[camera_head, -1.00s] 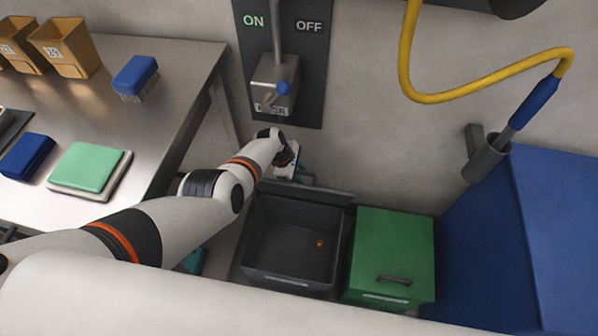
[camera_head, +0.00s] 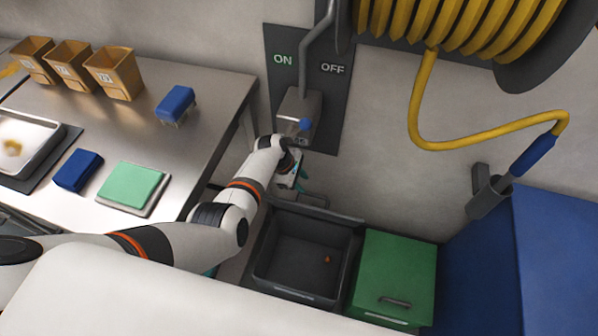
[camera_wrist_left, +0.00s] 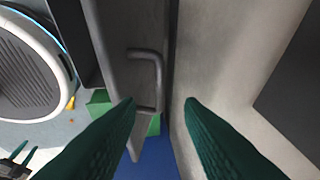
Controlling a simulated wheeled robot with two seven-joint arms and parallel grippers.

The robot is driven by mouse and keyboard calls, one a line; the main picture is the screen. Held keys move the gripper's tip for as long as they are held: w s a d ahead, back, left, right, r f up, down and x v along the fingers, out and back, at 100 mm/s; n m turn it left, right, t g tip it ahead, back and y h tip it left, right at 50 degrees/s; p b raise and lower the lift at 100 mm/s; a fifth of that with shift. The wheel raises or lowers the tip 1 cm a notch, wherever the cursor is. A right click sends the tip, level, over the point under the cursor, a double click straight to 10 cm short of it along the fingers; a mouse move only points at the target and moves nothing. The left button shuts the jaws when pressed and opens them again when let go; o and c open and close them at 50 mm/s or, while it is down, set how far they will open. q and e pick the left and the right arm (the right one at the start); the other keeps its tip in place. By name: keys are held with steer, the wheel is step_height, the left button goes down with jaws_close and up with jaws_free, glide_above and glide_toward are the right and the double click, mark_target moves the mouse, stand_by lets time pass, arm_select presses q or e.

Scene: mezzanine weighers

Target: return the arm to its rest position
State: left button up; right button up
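My left arm reaches in from the left in the head view. Its gripper (camera_head: 299,184) hangs near the wall, just above the raised lid (camera_head: 316,208) of the dark grey bin (camera_head: 301,262). In the left wrist view its two dark green fingers (camera_wrist_left: 160,102) are spread apart with nothing held between them. A bent grey handle (camera_wrist_left: 148,72) shows beyond and between the fingertips; I see no contact. A small teal part (camera_head: 210,272) below my left arm may be my right gripper; its finger state is hidden.
The green lidded bin (camera_head: 396,274) and a blue container (camera_head: 562,262) stand right of the open bin. The switch box (camera_head: 299,112) is on the wall above. A steel table (camera_head: 225,97) with a blue brush (camera_head: 177,102) is at left. A yellow hose (camera_head: 470,143) hangs at right.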

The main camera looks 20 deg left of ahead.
arm_select(q)
steer(key=shift+s+a+r, duration=0.15)
steer(key=shift+a+r, duration=0.1)
steer(key=shift+r, duration=0.3)
